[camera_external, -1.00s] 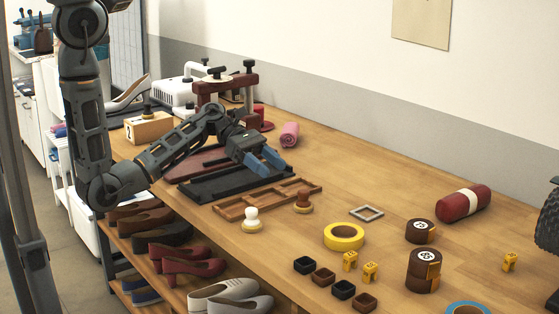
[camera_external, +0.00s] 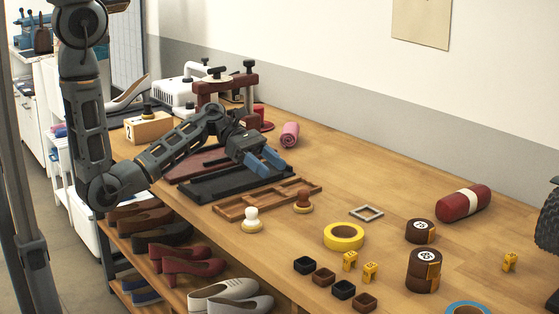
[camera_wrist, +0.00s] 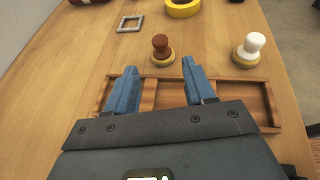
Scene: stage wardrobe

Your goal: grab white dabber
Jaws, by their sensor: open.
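The white dabber (camera_external: 252,219) stands upright on the workbench near its front edge, with a white knob on a yellowish round base. It also shows in the wrist view at the upper right (camera_wrist: 250,48). A brown dabber (camera_external: 303,201) of the same shape stands to its right, and in the wrist view (camera_wrist: 162,48) it is left of the white one. My gripper (camera_external: 264,162) is open and empty above the black tray and wooden tray, behind the white dabber. In the wrist view its blue fingers (camera_wrist: 158,85) spread over the wooden tray, apart from both dabbers.
A divided wooden tray (camera_external: 230,212) lies behind the dabbers, with a black tray (camera_external: 205,190) beyond. A grey square frame (camera_external: 366,213), yellow tape roll (camera_external: 344,236) and small dark boxes (camera_external: 304,265) lie to the right.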

